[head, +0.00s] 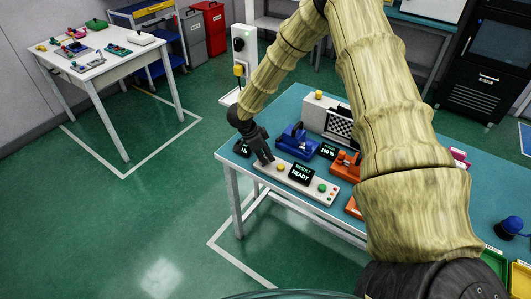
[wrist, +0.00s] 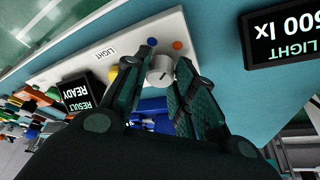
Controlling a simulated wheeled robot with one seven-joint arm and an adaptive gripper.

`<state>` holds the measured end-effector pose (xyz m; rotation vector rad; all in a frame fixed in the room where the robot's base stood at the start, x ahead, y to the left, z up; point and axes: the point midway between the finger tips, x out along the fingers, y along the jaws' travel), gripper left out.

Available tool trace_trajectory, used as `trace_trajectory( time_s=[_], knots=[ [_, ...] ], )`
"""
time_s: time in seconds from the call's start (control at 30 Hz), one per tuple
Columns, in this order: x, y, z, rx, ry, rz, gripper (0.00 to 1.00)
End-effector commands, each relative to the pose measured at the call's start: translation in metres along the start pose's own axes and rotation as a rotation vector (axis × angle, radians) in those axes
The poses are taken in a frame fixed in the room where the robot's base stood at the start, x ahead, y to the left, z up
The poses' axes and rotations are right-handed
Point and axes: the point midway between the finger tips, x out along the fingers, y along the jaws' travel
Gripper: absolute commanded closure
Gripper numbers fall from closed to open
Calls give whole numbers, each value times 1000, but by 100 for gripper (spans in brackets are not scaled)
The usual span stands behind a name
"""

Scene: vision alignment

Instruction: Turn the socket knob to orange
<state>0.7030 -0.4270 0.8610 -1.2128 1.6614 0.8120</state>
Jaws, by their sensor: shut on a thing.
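A round grey-white knob (wrist: 160,69) with a dark mark on its face sits on a pale control panel (wrist: 62,70). A blue dot (wrist: 152,41) and an orange dot (wrist: 177,44) lie on the panel just beyond the knob. I cannot tell for sure which dot the knob's mark points to. My gripper (wrist: 164,60) has one finger on each side of the knob and is shut on it. In the head view my gripper (head: 263,154) reaches down to the left end of the panel (head: 308,187), and the knob is hidden there.
On the panel are a yellow button (head: 281,167), a "RESULT READY" display (head: 300,173) and a green button (head: 322,188). A blue fixture (head: 297,141) and an orange fixture (head: 346,164) stand behind. A "LIGHT" display (wrist: 283,38) is close on the right in the wrist view.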

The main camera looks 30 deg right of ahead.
Motion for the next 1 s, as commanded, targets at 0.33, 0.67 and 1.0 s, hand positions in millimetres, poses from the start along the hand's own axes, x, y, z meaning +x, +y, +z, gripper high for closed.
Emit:
trace_trajectory(
  time_s=[0.33, 0.67, 1.0],
  knots=[
    [0, -2, -1, 145, 0, 58, 98],
    [0, -2, -1, 177, 1, 71, 98],
    [0, -2, -1, 177, 1, 71, 61]
  ],
)
